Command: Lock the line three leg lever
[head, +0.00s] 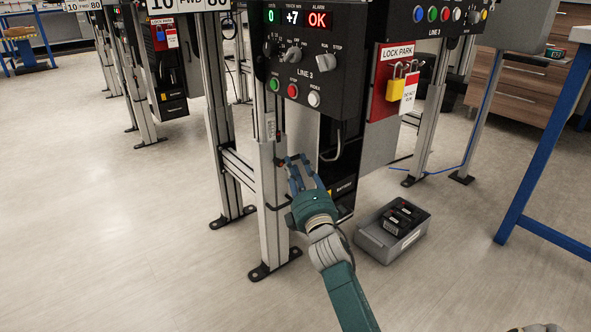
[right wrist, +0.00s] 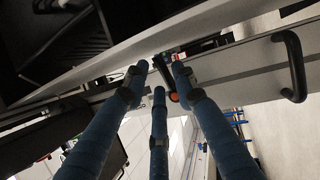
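The line three machine shows in the head view with its black LINE 3 control panel (head: 318,62) above an aluminium leg (head: 268,190). The leg lever (head: 280,162) is a small dark part with a reddish tip at the leg's side. In the right wrist view the lever (right wrist: 163,68) is dark, with an orange-red end (right wrist: 174,97) between the fingers. My right gripper (head: 293,160) is at the lever, its blue fingers spread around it in the wrist view (right wrist: 158,78). I cannot tell whether they touch it.
A red LOCK PARK board (head: 388,85) with a yellow padlock (head: 396,89) and white tag hangs right of the panel. A grey bin (head: 376,242) with black batteries stands on the floor. A black handle (right wrist: 294,65) shows in the wrist view.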

